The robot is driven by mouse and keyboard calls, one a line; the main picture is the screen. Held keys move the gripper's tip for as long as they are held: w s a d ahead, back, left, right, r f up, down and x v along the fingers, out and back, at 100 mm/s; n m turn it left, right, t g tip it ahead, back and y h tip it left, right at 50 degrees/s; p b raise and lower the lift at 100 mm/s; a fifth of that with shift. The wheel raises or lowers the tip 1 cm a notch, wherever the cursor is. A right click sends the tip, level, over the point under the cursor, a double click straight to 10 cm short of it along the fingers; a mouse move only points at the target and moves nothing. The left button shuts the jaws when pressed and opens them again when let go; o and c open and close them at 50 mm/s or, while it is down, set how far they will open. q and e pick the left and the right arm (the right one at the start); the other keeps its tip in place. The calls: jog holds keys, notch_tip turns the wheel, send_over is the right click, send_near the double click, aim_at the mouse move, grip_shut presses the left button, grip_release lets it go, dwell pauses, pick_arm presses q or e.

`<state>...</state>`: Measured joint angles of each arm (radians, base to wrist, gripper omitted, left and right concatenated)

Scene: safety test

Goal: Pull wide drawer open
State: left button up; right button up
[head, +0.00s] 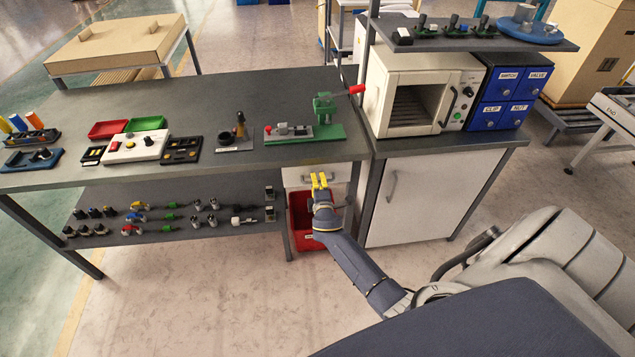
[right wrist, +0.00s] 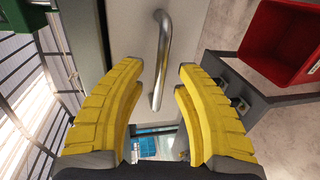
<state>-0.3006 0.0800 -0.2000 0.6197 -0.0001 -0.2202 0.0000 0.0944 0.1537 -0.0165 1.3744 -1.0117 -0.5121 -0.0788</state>
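The wide drawer's pale front (head: 296,175) is under the right end of the workbench, above a red bin. It also shows in the right wrist view (right wrist: 130,30). Its curved metal handle (right wrist: 162,60) runs lengthwise between my right gripper's yellow fingers. My right gripper (head: 319,176) is in front of the drawer in the head view and covers part of it. In the wrist view the right gripper (right wrist: 158,70) is open, with a visible gap on both sides of the handle. I cannot tell whether the drawer is fully closed. My left gripper is not in view.
The red bin (head: 299,224) stands below the drawer, close to my right arm. A white cabinet door (head: 430,195) with its own handle is to the right. The workbench (head: 225,95) holds several devices. Floor in front of the bench is clear.

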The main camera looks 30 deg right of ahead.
jog(key=shift+w+d, duration=0.15)
jog(key=shift+w, duration=0.2)
jog(key=shift+o, duration=0.2)
jog(key=shift+f, duration=0.1)
grip_shut()
